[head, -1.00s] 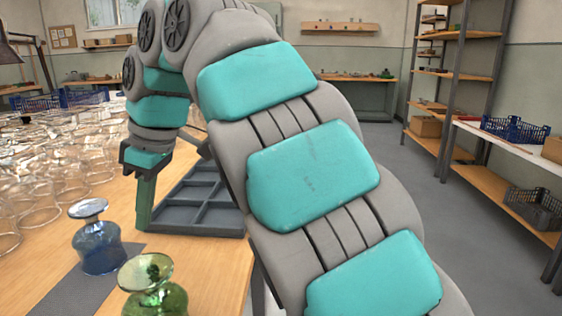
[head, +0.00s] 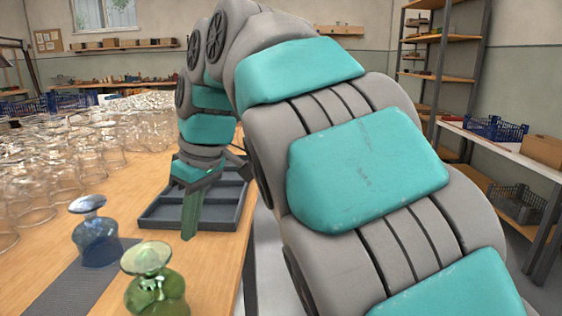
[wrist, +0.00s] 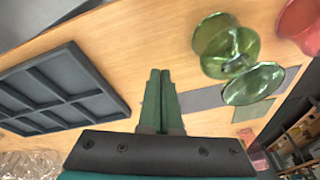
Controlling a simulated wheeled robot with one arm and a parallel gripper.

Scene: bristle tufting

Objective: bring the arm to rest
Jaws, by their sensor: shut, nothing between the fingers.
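My gripper (head: 190,228) hangs from my bent arm with its green fingers pointing down. It is in front of the grey compartment tray (head: 150,222) on the wooden table in the head view. In the wrist view my gripper (wrist: 160,74) shows its two fingers together with nothing between them. The tray (wrist: 118,98) lies left of the fingers there, apart from them, and its visible compartments look empty. My arm covers much of the right half of the head view.
A blue glass (head: 97,240) and a green glass (head: 155,285) stand at the table's near left by a grey strip (head: 62,290). Many clear glasses (head: 60,180) crowd the left. A red object (wrist: 300,28) shows in the wrist view. Shelves (head: 440,80) stand at right.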

